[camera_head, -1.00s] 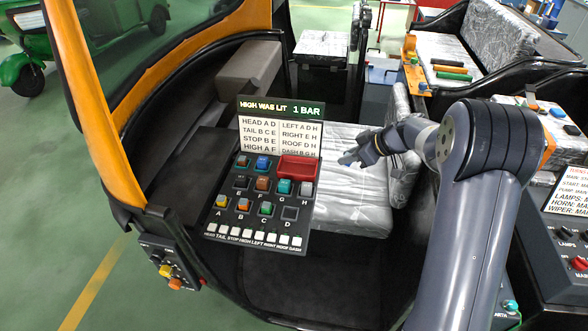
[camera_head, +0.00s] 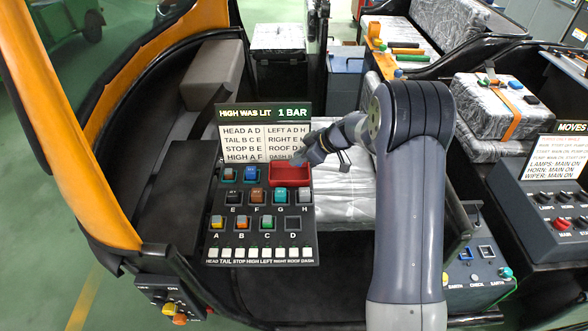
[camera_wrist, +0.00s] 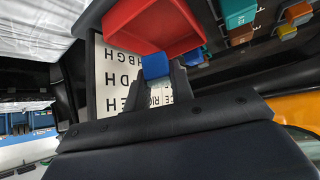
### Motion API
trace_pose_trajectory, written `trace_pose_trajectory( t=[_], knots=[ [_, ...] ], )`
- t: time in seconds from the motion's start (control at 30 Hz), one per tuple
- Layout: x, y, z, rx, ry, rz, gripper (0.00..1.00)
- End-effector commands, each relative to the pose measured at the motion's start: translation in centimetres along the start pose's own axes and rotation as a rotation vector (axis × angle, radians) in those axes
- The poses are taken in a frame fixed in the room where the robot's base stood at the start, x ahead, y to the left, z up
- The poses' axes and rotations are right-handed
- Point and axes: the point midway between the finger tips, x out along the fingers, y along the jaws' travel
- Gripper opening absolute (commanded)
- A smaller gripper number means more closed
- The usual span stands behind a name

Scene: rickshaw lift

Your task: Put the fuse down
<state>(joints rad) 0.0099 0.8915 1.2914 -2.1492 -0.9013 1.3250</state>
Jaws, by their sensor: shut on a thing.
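My gripper (camera_head: 299,157) is at the upper right of the fuse panel (camera_head: 212,247), by the back edge of the red tray (camera_head: 291,181). In the wrist view my gripper (camera_wrist: 157,80) is shut on a small blue fuse (camera_wrist: 155,66). The fuse shows beside the red tray (camera_wrist: 150,22); I cannot tell whether it is over the tray. The fuse is hard to make out in the head view. The tray looks empty. Socket D (camera_head: 293,223) holds no fuse.
Several coloured fuses sit in the panel, including a blue one (camera_head: 251,173) and a brown one (camera_head: 258,195). The label board (camera_head: 264,140) stands upright behind the tray, close to my gripper. The silver seat (camera_head: 345,190) lies to the right.

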Motion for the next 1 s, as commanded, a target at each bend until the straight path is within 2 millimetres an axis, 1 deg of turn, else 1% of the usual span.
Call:
trace_pose_trajectory(
  t=[0.03,0.23,0.43,0.8,0.83,0.93,1.0],
  knots=[
    [0.5,0.0,0.5,0.001,-0.001,-0.001,0.0],
    [1.6,0.0,1.5,0.0,0.0,-0.001,0.0],
    [3.5,0.0,3.5,0.001,0.0,-0.002,0.0],
    [3.8,0.0,3.8,-0.001,0.0,0.0,0.0],
    [3.8,0.0,3.8,-0.001,0.0,0.0,0.23],
    [3.8,0.0,3.8,-0.001,0.0,0.0,0.31],
    [3.8,0.0,3.8,-0.001,0.0,0.0,0.32]
  ],
)
